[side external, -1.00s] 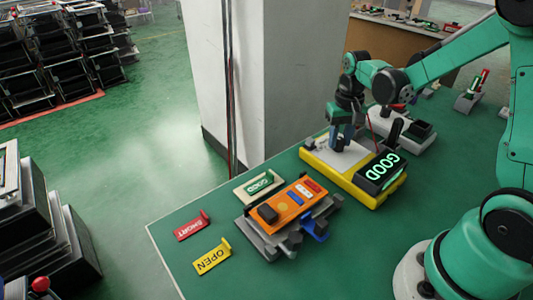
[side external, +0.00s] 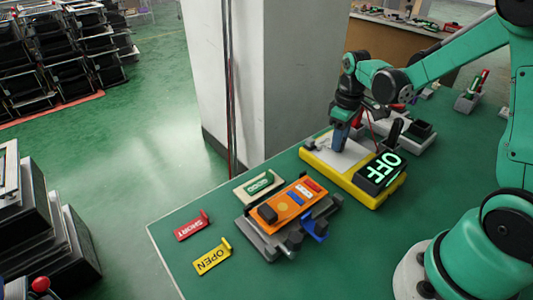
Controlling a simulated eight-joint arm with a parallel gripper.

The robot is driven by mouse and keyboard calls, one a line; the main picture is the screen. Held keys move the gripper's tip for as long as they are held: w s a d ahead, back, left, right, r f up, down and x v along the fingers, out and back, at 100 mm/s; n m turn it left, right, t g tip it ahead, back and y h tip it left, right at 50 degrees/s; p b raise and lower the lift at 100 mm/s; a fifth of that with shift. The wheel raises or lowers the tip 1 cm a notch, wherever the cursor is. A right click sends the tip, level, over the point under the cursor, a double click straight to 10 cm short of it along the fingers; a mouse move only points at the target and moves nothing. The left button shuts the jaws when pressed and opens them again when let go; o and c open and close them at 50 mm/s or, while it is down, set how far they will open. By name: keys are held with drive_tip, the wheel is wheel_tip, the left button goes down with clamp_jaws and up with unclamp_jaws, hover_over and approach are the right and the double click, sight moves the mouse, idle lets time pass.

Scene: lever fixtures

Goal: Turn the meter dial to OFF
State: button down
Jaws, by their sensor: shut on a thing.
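The yellow meter (side external: 368,191) lies on the green bench, with a pale face plate (side external: 326,153) on its far left part. My gripper (side external: 339,146) points down onto the pale plate of the meter. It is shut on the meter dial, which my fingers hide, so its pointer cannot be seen.
An orange device (side external: 294,201) in a grey fixture with a blue clamp (side external: 315,228) stands left of the meter. A grey holder (side external: 420,133) stands behind the meter.

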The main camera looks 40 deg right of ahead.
drive_tip(key=shift+n, duration=0.4)
drive_tip(key=c, duration=0.6)
unclamp_jaws()
drive_tip(key=shift+o, duration=0.2)
drive_tip(key=shift+r, duration=2.85)
drive_tip(key=shift+a, duration=0.1)
